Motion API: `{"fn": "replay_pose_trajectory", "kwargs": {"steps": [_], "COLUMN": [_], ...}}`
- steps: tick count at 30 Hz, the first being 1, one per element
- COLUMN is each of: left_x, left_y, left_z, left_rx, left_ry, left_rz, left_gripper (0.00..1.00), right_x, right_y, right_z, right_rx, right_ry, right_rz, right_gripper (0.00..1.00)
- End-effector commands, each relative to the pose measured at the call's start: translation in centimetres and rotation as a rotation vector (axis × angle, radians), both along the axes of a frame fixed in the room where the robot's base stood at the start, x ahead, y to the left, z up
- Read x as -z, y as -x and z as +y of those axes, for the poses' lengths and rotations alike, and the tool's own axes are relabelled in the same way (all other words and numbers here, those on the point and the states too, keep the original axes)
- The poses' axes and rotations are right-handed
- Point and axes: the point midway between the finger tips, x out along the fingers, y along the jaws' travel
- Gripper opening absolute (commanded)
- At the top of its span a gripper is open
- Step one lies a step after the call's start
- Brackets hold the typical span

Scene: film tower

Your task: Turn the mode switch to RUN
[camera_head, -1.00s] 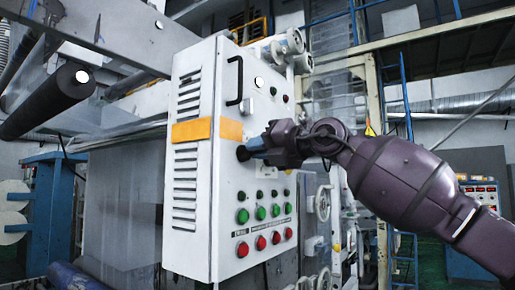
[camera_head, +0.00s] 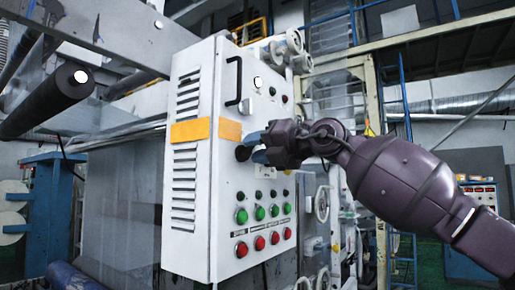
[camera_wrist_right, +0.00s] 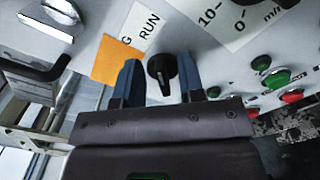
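The mode switch is a black knob (camera_head: 243,153) on the front of the white control cabinet, below the orange band. It also shows in the right wrist view (camera_wrist_right: 162,70), below a white label with RUN (camera_wrist_right: 148,32) and part of another word ending in G. A small pale mark shows on the knob; I cannot tell for sure which label it points at. My right gripper (camera_head: 252,148) is open at the panel. In the wrist view its blue fingers (camera_wrist_right: 159,72) stand on either side of the knob, with narrow gaps. My left gripper is not in view.
Green buttons (camera_head: 259,213) and red buttons (camera_head: 260,243) sit in rows below the knob. A black handle (camera_head: 236,80) sticks out above it. A speed dial label (camera_wrist_right: 235,18) lies beside it in the wrist view. Rollers (camera_head: 62,88) stand left of the cabinet.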

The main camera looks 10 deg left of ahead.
Motion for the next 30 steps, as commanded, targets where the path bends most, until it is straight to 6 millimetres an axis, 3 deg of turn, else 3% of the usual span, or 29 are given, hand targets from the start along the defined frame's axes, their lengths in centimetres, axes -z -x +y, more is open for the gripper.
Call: {"fn": "replay_pose_trajectory", "kwargs": {"steps": [8, 21, 30], "left_x": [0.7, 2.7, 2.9], "left_y": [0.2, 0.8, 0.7], "left_z": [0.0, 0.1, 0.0], "left_rx": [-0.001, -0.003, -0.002], "left_ry": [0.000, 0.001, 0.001], "left_rz": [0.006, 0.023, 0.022], "left_gripper": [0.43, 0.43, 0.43], "right_x": [0.2, 0.2, 0.0], "right_y": [0.5, 3.3, 4.1], "right_z": [-1.7, -8.5, -10.0], "right_rx": [0.001, 0.002, 0.000], "right_ry": [0.001, -0.001, 0.000], "right_rz": [-0.002, 0.000, 0.000], "right_gripper": [0.36, 0.36, 0.36]}}
